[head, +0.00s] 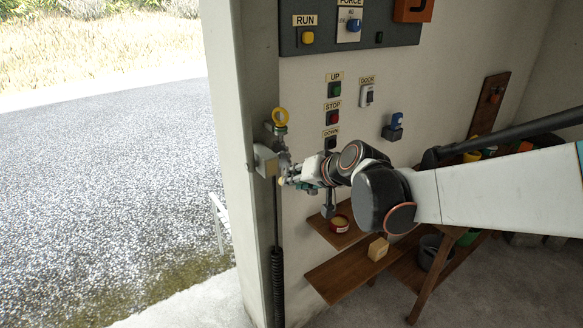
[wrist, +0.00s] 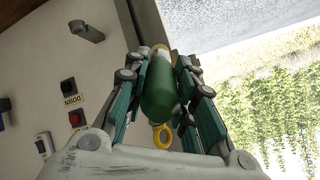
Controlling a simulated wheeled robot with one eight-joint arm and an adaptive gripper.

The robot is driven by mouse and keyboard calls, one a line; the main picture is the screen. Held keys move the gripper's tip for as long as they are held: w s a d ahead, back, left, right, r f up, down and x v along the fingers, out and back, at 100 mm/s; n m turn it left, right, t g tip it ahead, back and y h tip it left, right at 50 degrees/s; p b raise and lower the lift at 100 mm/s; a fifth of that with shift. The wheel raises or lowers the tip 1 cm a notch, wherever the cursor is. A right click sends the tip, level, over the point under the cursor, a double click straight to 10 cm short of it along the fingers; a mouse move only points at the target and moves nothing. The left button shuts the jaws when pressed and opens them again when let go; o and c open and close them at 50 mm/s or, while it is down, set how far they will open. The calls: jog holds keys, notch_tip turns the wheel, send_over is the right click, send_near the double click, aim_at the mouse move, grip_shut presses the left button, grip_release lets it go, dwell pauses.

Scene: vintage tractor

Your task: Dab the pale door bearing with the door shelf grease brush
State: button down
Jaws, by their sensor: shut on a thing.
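My gripper (head: 284,168) is shut on the green handle of the grease brush, beside the pale door post. In the wrist view, the green handle (wrist: 160,92) lies between the fingers, with a yellow ring at one end and a pale part at the other. The pale door bearing (head: 265,160) is a small block on the post, just left of the fingers. The fingers partly hide the brush, and I cannot tell whether its tip touches the bearing.
A control panel (head: 350,38) and several labelled buttons are on the wall behind. A dark spring (head: 277,285) runs down the post. Open gravel lies left.

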jog(key=shift+s+d, duration=0.45)
jog(key=shift+s, duration=0.25)
jog(key=shift+s+d, duration=0.45)
jog(key=shift+s, duration=0.15)
jog(key=shift+s+d, duration=0.4)
jog(key=shift+s, duration=0.2)
jog(key=shift+r+p, duration=0.1)
jog(key=shift+p, duration=0.25)
jog(key=p, duration=0.2)
jog(key=w+r+p, duration=0.1)
jog(key=shift+a+r+p, duration=0.2)
jog(key=shift+a+p, duration=0.1)
jog(key=shift+p, duration=0.05)
jog(key=w+p, duration=0.1)
jog(key=p, duration=0.4)
jog(key=shift+a+r, duration=0.35)
jog(key=shift+a, duration=0.05)
jog(key=shift+w+f, duration=0.1)
jog(key=shift+f, duration=0.1)
jog(key=shift+w+a+b, duration=0.4)
jog(key=shift+w+a, duration=0.2)
jog(key=shift+w, duration=0.25)
jog(key=shift+w+a+b, duration=0.35)
jog(key=shift+w+a, duration=0.25)
jog(key=shift+w, duration=0.2)
